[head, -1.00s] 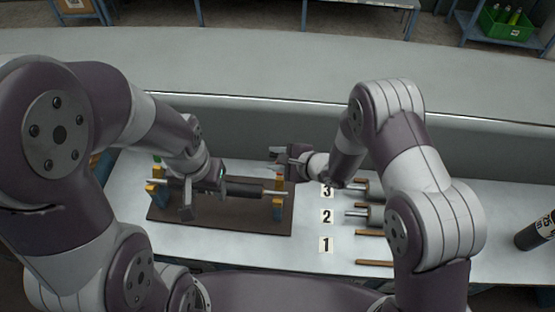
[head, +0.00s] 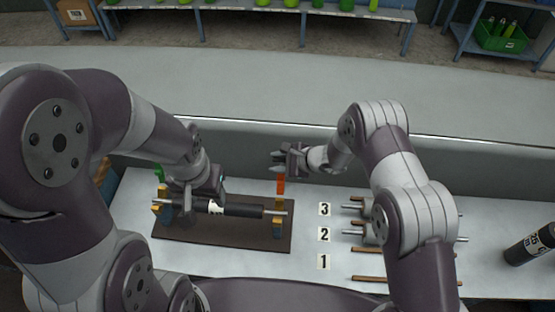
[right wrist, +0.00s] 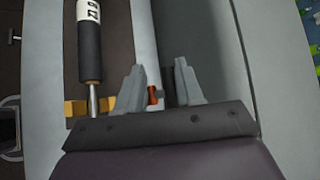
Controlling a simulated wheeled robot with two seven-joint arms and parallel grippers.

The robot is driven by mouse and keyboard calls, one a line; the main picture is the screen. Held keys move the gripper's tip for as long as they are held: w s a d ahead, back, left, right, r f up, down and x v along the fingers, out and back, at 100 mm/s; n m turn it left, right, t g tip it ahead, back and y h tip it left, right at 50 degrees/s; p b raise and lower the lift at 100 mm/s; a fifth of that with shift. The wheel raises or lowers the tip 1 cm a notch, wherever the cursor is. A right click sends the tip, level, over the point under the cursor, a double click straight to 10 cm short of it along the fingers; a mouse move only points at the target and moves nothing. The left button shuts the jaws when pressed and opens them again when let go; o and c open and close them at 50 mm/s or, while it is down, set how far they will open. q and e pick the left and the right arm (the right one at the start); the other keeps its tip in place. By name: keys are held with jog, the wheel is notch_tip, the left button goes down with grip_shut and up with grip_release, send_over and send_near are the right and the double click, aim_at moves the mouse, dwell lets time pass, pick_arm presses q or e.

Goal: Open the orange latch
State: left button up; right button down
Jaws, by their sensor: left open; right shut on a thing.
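A black roller (head: 243,209) with a white label and metal shaft ends lies across the left and right supports on a brown board (head: 222,238). My left gripper (head: 196,199) is open at the roller's left part, and its fingers partly hide the roller. I cannot tell whether they touch it.
A green latch (head: 159,173) stands at the left support (head: 161,203). Cards marked 1, 2 and 3 (head: 324,234) lie right of the board, beside several rods and rollers (head: 371,230). A black labelled cylinder (head: 531,244) lies at far right. A low wall stands behind.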

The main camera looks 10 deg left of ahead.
jog(key=shift+s+d+f, duration=0.25)
jog(key=shift+s+f, duration=0.15)
jog(key=shift+f, duration=0.3)
jog(key=c, duration=1.1)
grip_release()
jog(key=shift+w+d+f, duration=0.1)
jog(key=shift+w, duration=0.15)
jog(key=shift+d+r+b, duration=0.3)
jog(key=shift+r, duration=0.2)
jog(key=b+v, duration=0.2)
jog(key=v, duration=0.9)
jog(key=shift+r, duration=0.45)
